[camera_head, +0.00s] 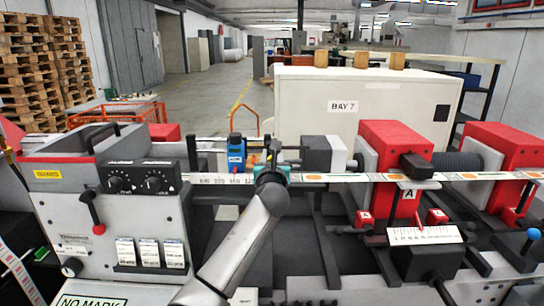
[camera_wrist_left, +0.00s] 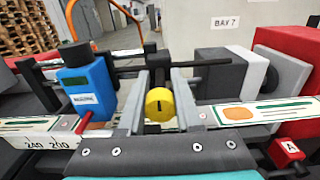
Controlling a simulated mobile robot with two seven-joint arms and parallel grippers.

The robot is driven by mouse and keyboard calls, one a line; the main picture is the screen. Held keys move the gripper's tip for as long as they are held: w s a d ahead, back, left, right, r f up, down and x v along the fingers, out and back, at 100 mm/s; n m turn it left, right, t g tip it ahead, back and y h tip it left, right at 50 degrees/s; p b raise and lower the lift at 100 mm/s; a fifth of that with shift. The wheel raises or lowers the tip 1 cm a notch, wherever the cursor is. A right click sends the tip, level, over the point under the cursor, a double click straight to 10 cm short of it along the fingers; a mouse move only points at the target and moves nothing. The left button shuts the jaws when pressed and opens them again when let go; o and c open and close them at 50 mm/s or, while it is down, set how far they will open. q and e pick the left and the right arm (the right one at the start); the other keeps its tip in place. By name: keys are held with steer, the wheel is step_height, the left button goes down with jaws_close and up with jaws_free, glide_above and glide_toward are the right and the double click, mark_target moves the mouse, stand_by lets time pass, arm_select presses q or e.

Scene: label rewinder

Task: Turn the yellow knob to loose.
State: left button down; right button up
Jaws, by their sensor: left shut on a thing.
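The yellow knob (camera_wrist_left: 160,103) is round with a short dark mark on its face, close to upright. It sits between the two grey fingers of my left gripper (camera_wrist_left: 160,98) in the left wrist view, and the gripper is shut on it. In the head view my left gripper (camera_head: 271,165) is at the label strip, right of the blue sensor block, and it hides the knob. My right gripper is not in view.
The blue sensor block (camera_head: 236,152) stands close left of my left gripper, with a red pointer (camera_wrist_left: 83,122) beside it. The printed label strip (camera_head: 330,177) runs across. Red-and-grey roller blocks (camera_head: 396,150) stand right. A control box (camera_head: 141,178) with black dials stands left.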

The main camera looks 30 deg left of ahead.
arm_select(q)
steer(key=shift+n, duration=0.3)
steer(key=n+p, duration=0.1)
steer(key=n, duration=0.1)
steer(key=shift+n, duration=0.4)
steer(key=n, duration=0.4)
steer(key=shift+n+p, duration=0.3)
steer(key=shift+p, duration=0.05)
steer(key=n, duration=0.4)
steer(key=shift+f+n, duration=0.1)
steer(key=shift+n, duration=0.2)
steer(key=n+b, duration=0.1)
steer(key=n, duration=0.4)
steer(key=shift+n, duration=0.4)
steer(key=c, duration=0.6)
jaws_free()
